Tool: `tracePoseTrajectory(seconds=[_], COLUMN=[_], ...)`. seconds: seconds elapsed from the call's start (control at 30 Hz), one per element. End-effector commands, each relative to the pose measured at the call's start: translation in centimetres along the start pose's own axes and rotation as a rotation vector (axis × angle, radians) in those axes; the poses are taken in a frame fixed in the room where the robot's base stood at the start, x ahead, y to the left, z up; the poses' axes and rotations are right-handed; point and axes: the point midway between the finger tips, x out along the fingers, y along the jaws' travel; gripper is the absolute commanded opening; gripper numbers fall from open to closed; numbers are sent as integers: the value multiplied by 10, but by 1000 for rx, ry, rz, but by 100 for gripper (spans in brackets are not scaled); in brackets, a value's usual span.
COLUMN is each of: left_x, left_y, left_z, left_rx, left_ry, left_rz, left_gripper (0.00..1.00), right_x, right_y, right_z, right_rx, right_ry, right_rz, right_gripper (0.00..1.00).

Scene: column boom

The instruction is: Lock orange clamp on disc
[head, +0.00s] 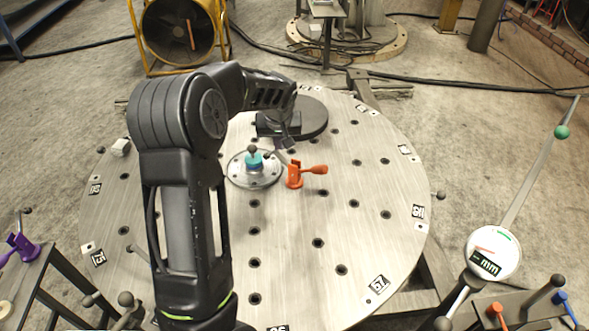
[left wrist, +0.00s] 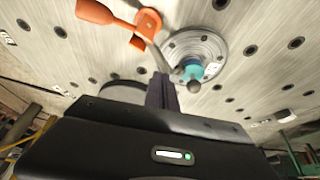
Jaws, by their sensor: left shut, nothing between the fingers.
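The orange clamp (head: 294,178) stands on the round metal table at the right edge of the silver disc (head: 240,179). Its orange handle (head: 316,169) points out to the right, away from the disc. A teal hub (head: 253,161) with a dark knob sits at the disc's middle. My left gripper (head: 288,142) is shut and empty, just behind the clamp and disc. In the left wrist view, the shut fingers (left wrist: 162,90) show near the disc (left wrist: 208,45) and the clamp (left wrist: 148,22). Contact cannot be told. My right gripper is out of view.
The holed round table (head: 300,270) has free room in front and right. A dark round plate (head: 312,118) lies behind my gripper. A dial gauge (head: 493,252) stands at the right. A purple clamp (head: 22,243) is on a side stand at left. A yellow fan (head: 183,32) stands behind.

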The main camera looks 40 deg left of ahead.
Motion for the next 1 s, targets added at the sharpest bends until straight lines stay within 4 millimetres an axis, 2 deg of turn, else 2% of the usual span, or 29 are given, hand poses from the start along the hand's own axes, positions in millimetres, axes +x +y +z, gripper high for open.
tracePoseTrajectory(seconds=[0.47,1.0], left_x=[2,21], left_y=[0,-4], left_z=[1,8], left_rx=[0,0], left_ry=[0,-2], left_rz=[0,-1], left_gripper=[0,0], right_x=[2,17], right_y=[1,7], right_z=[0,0], right_rx=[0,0], right_ry=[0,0], right_rz=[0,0], right_gripper=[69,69])
